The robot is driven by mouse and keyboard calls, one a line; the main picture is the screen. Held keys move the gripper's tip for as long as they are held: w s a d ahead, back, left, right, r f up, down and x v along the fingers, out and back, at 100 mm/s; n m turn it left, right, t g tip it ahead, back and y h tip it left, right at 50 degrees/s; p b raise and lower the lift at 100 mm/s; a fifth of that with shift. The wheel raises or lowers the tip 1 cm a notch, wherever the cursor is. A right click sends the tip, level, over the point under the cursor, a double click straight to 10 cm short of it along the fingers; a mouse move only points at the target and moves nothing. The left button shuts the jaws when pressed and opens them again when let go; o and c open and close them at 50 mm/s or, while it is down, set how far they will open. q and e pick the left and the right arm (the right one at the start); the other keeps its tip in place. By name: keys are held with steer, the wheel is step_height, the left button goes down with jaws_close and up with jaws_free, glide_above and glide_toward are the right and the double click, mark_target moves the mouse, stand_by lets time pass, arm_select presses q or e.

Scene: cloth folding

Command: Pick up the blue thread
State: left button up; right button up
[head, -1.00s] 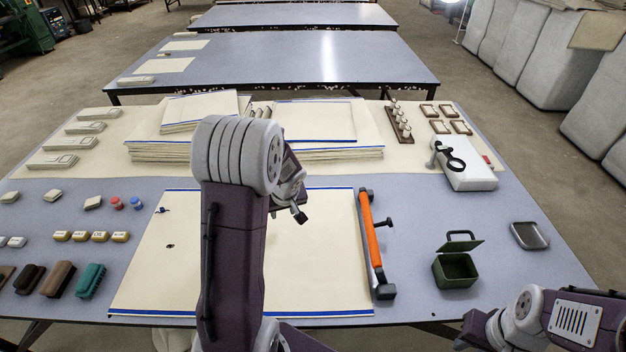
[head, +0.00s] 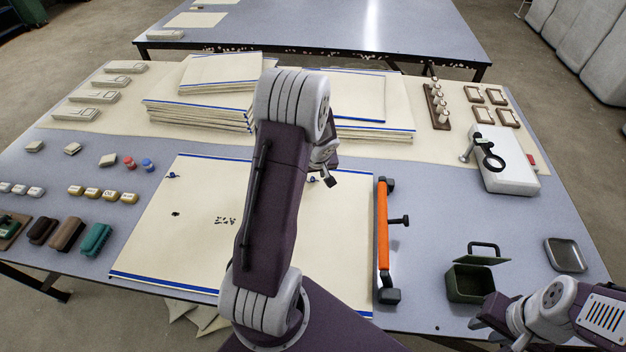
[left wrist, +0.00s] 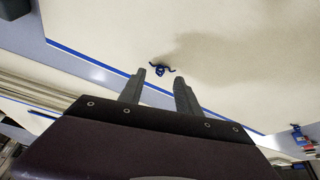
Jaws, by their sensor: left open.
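A small blue thread (head: 312,179) lies on the cream cloth (head: 340,250) near its far blue-striped edge. In the left wrist view the thread (left wrist: 160,70) shows as a dark blue tangle on the cloth, just beyond and between the fingertips. My left gripper (head: 328,176) is over the far part of the cloth, beside the thread. Its two fingers (left wrist: 158,88) are apart with nothing between them. A second small blue piece (head: 172,175) lies near the cloth's far left corner. My right gripper (head: 486,318) is at the lower right, its jaws unclear.
An orange-handled bar (head: 382,235) lies along the cloth's right side. A green open box (head: 470,284) and a metal tray (head: 565,254) stand further right. Stacked cloths (head: 200,115) lie behind. Red (head: 129,162) and blue (head: 148,164) spools and brushes (head: 96,240) are at left.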

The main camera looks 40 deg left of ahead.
mark_target(313, 177)
arm_select(q)
steer(key=x, duration=0.3)
steer(key=shift+b, duration=0.3)
steer(key=shift+w, duration=0.15)
steer(key=shift+c, duration=0.3)
jaws_close()
steer(key=shift+r, duration=0.1)
